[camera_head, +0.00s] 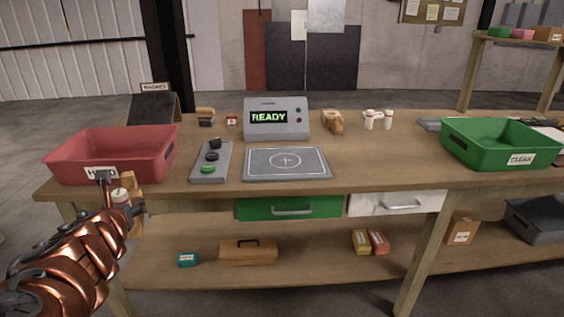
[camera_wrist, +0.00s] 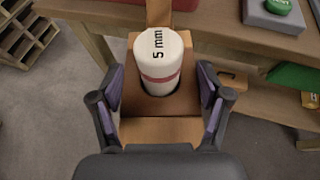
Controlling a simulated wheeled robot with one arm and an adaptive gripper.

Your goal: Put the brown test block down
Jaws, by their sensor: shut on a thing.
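The brown test block (camera_wrist: 160,130) is between the fingers of my gripper (camera_wrist: 160,100), which is shut on it. A white cylinder (camera_wrist: 160,58) with a red band and "5 mm" on its top sits in a round recess of the block. In the head view, my gripper (camera_head: 124,208) is at the lower left, in front of the table's front edge. The block (camera_head: 131,188) shows there beside it, with the cylinder partly visible. Part of the block is hidden by the fingers and cylinder.
A red tray (camera_head: 112,160) labelled "HOLD" stands at the table's (camera_head: 395,160) left end. A grey plate with a cross (camera_head: 262,170) lies before the "READY" detector (camera_head: 276,129). A green "CLEAN" tray (camera_head: 475,153) is right. Bare wood lies between plate and green tray.

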